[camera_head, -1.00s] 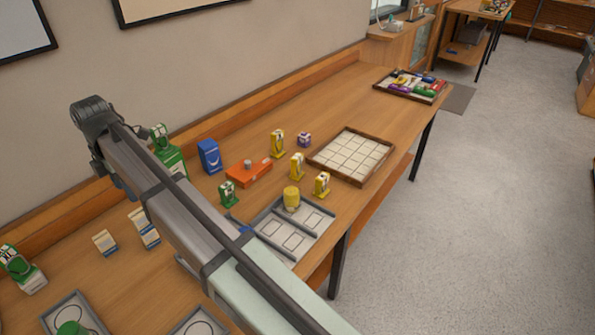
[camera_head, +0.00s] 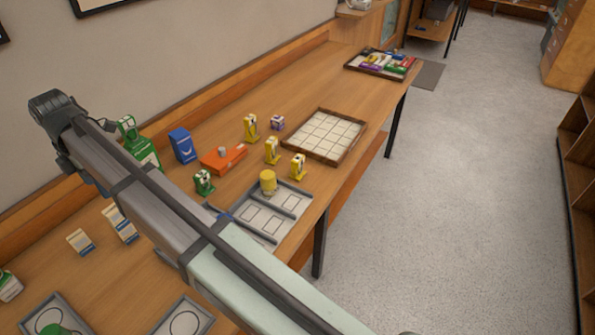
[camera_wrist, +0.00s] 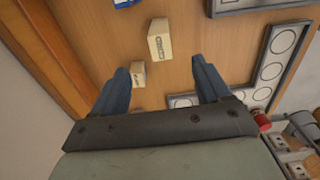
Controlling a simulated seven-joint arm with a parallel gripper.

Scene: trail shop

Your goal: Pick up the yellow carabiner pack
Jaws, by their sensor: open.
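Three yellow packs with dark-and-light clips on top stand upright on the wooden table in the head view: one at the back (camera_head: 251,128), one in the middle (camera_head: 272,150) and one at the front right (camera_head: 298,166). I cannot read their labels. My gripper (camera_wrist: 161,67) is open and empty in the wrist view, above another part of the table with cream boxes below it. No yellow pack shows in the wrist view. In the head view my gripper's fingers cannot be made out.
Nearby are a green pack (camera_head: 204,182), an orange box (camera_head: 223,160), a blue box (camera_head: 182,146), a purple item (camera_head: 277,122) and a gridded tray (camera_head: 324,135). A cream box (camera_wrist: 160,42) lies under my gripper.

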